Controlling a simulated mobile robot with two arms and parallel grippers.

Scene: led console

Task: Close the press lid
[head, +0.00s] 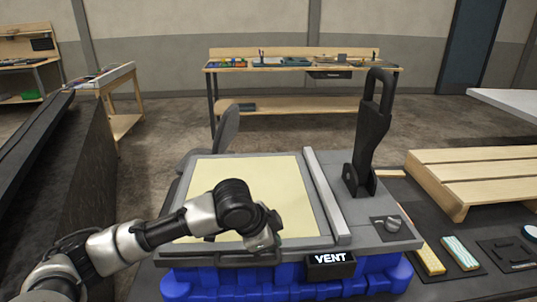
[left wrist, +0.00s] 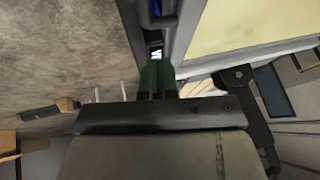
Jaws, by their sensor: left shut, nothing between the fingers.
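The press (head: 335,205) stands on a blue base in the head view. Its lid-like panel (head: 245,175) is cream in a grey frame and lies about flat; I cannot tell whether it is fully down. A dark bar (head: 205,262) runs along its front edge. The black lever (head: 370,135) stands upright at the right. My left gripper (head: 268,234) is near the press's front edge, left of the VENT label (head: 330,260). In the left wrist view its fingers (left wrist: 156,68) are shut and empty, close to a dark bar (left wrist: 157,20); contact is unclear. My right gripper is not seen.
A knob (head: 392,223) sits on the press's right side. A wooden pallet (head: 475,175) and two sponge-like blocks (head: 460,253) lie to the right. A workbench (head: 300,65) stands behind, and a dark conveyor-like surface (head: 50,170) is at the left.

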